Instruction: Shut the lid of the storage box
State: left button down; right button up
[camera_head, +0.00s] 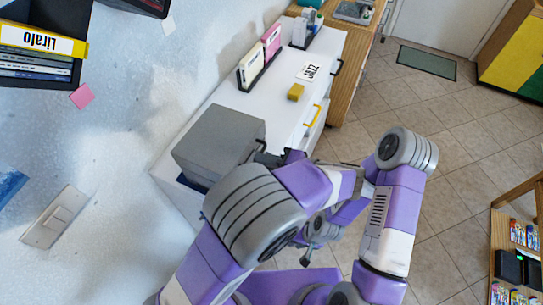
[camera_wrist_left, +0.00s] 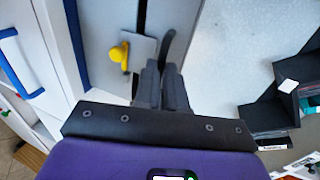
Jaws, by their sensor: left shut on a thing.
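The grey storage box (camera_head: 215,145) stands on the white cabinet top against the wall. Its lid (camera_head: 225,123) lies over the body, almost level. In the left wrist view, a narrow dark gap runs between the grey box body (camera_wrist_left: 98,22) and the lid (camera_wrist_left: 172,14). A yellow knob (camera_wrist_left: 118,53) is on the box front. My left gripper (camera_wrist_left: 163,72) is shut on the dark curved lid handle (camera_wrist_left: 167,45) at the box's front; it also shows in the head view (camera_head: 268,156). My right gripper (camera_head: 308,258) is low beside the cabinet, partly hidden by my arms; its jaws are unclear.
On the cabinet (camera_head: 290,110) are a yellow block (camera_head: 296,92), a JAZZ card (camera_head: 310,71) and a disc rack with cases (camera_head: 258,62). A wall shelf with discs (camera_head: 40,50) hangs at upper left. Open tiled floor (camera_head: 440,125) lies to the right.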

pick_arm(q)
jog(key=shift+s+d+f+b, duration=0.15)
jog(key=shift+f+b, duration=0.25)
jog(key=shift+f, duration=0.65)
jog(key=c, duration=1.2)
grip_release()
jog(key=shift+f, duration=0.1)
notch_tip(320, 180, up, 10)
jog(key=p, duration=0.2)
jog(key=shift+p, duration=0.35)
